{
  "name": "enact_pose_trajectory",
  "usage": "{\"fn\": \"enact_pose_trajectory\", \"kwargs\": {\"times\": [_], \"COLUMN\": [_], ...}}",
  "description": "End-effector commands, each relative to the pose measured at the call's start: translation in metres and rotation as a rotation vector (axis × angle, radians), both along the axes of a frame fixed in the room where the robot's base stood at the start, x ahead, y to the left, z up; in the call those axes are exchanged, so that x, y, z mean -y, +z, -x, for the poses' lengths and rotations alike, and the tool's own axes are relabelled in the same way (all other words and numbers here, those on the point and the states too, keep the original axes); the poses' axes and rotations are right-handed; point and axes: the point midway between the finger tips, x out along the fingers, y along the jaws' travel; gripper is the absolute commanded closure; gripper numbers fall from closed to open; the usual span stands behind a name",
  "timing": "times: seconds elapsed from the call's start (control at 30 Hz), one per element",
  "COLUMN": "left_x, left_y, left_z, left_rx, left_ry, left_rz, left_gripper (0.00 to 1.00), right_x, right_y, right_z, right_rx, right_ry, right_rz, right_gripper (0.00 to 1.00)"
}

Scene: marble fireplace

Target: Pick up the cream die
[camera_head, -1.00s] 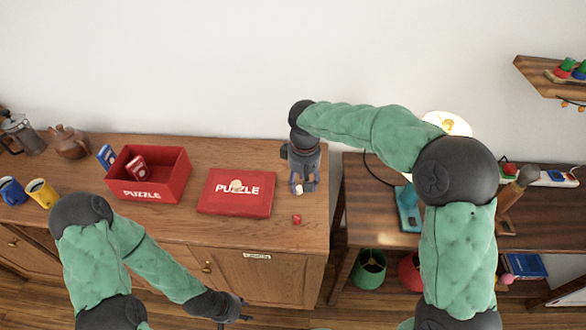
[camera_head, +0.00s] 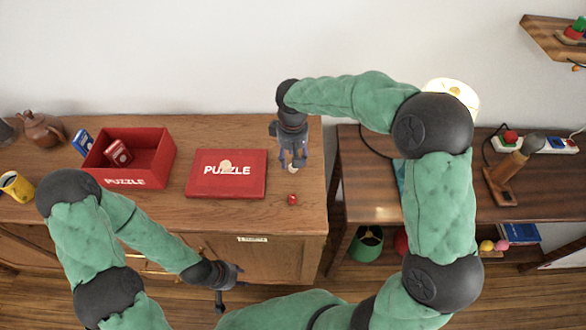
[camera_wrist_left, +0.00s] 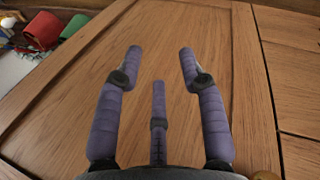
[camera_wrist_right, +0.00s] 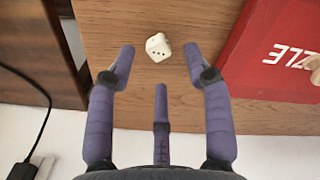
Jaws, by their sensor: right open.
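The cream die (camera_wrist_right: 158,47) lies on the wooden cabinet top, just beyond and between the fingertips of my right gripper (camera_wrist_right: 160,62) in the right wrist view. Its dark pips show. In the head view only a small pale part of the die (camera_head: 292,170) shows beneath the right gripper (camera_head: 292,160). My right gripper points down, open and empty, with a gap to the die. My left gripper (camera_head: 226,284) hangs in front of the cabinet, low in the head view. The left wrist view shows its fingers (camera_wrist_left: 160,60) spread and empty before the wooden cabinet.
A red die (camera_head: 292,199) lies just in front of the cream die. The red puzzle lid (camera_head: 205,187) lies to the left, with a small pale thing on it. Farther left stands an open red box (camera_head: 157,157). A second table (camera_head: 375,205) stands to the right.

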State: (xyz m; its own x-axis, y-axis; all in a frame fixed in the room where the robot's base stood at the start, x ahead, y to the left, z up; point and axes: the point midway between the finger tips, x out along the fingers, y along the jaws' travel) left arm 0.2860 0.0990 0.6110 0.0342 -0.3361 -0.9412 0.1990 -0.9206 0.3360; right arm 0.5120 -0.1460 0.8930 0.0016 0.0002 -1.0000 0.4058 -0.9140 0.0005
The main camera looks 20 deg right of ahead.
Motion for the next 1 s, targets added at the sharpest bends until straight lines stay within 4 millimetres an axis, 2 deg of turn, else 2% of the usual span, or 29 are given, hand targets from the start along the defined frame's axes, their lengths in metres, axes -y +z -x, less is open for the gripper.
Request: {"fn": "enact_pose_trajectory", "kwargs": {"times": [0.03,0.23,0.33,0.53,0.57,0.63,0.7,1.0], "left_x": [0.000,0.000,0.000,0.000,0.000,0.000,0.000,0.000], "left_y": [-0.007,-0.022,-0.024,-0.022,-0.022,-0.022,-0.022,-0.022], "left_z": [0.000,0.000,0.000,0.000,0.000,0.000,0.000,0.000], "left_rx": [0.000,0.000,0.000,0.000,0.000,0.000,0.000,0.000], "left_ry": [0.000,0.000,0.000,0.000,0.000,0.000,0.000,0.000], "left_rz": [0.000,0.000,0.000,0.000,0.000,0.000,0.000,0.000], "left_gripper": [0.60,0.60,0.60,0.60,0.60,0.60,0.60,0.60], "right_x": [0.001,0.003,0.003,0.003,0.003,0.003,0.003,0.003], "right_y": [-0.010,-0.038,-0.044,-0.042,-0.042,-0.042,-0.042,-0.042], "right_z": [0.001,0.002,0.002,0.002,0.002,0.002,0.002,0.002], "right_rx": [-0.003,-0.004,-0.002,-0.001,-0.001,-0.001,-0.001,-0.001], "right_ry": [0.000,0.001,0.001,0.000,0.000,0.000,0.000,0.000], "right_rz": [0.000,0.001,0.001,0.000,0.000,0.000,0.000,0.000], "right_gripper": [0.49,0.49,0.49,0.49,0.55,0.74,0.88,0.88]}}
